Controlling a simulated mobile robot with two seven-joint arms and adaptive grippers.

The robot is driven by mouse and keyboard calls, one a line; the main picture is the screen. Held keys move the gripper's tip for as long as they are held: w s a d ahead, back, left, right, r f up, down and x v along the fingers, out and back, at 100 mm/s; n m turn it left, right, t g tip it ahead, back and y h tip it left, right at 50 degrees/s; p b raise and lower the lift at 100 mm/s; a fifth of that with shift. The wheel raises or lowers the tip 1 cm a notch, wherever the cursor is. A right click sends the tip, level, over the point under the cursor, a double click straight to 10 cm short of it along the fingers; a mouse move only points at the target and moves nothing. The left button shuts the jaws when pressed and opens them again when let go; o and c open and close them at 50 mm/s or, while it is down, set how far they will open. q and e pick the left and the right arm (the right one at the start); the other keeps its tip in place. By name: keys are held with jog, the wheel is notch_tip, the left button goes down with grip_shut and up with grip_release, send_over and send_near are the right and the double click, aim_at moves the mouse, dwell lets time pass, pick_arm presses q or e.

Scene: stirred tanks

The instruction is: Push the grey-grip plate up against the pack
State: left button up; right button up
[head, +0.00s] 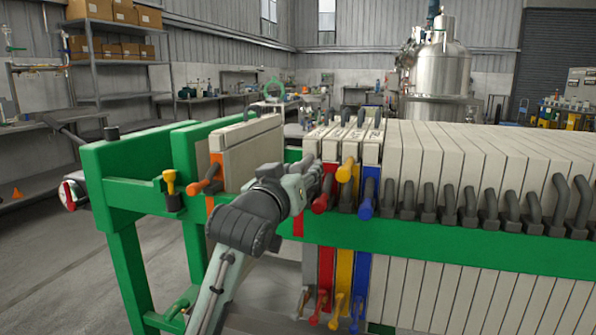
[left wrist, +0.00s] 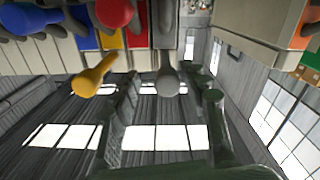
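The grey-grip plate (head: 308,143) stands at the left end of the pack (head: 450,155), beside the red-grip plate (head: 328,142). In the head view my gripper hides its upper grip. In the left wrist view the grey grip (left wrist: 168,80) points down between my fingers, and its plate (left wrist: 165,25) is close beside the red-grip plate; I cannot tell whether they touch. My left gripper (head: 315,180) is open around the grey grip; its fingers show apart on both sides in the left wrist view (left wrist: 172,85). My right gripper is not in view.
Red (head: 321,204), yellow (head: 346,172) and blue (head: 366,208) grips project close to the right of my gripper. A plate with an orange grip (head: 205,187) stands at the left by the green end frame (head: 130,165). An open gap lies between it and the grey-grip plate.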

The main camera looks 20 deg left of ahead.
pick_arm(q)
jog(key=shift+a, duration=0.15)
jog(key=s, duration=0.7)
jog(key=shift+s, duration=0.3)
jog(key=shift+a, duration=0.1)
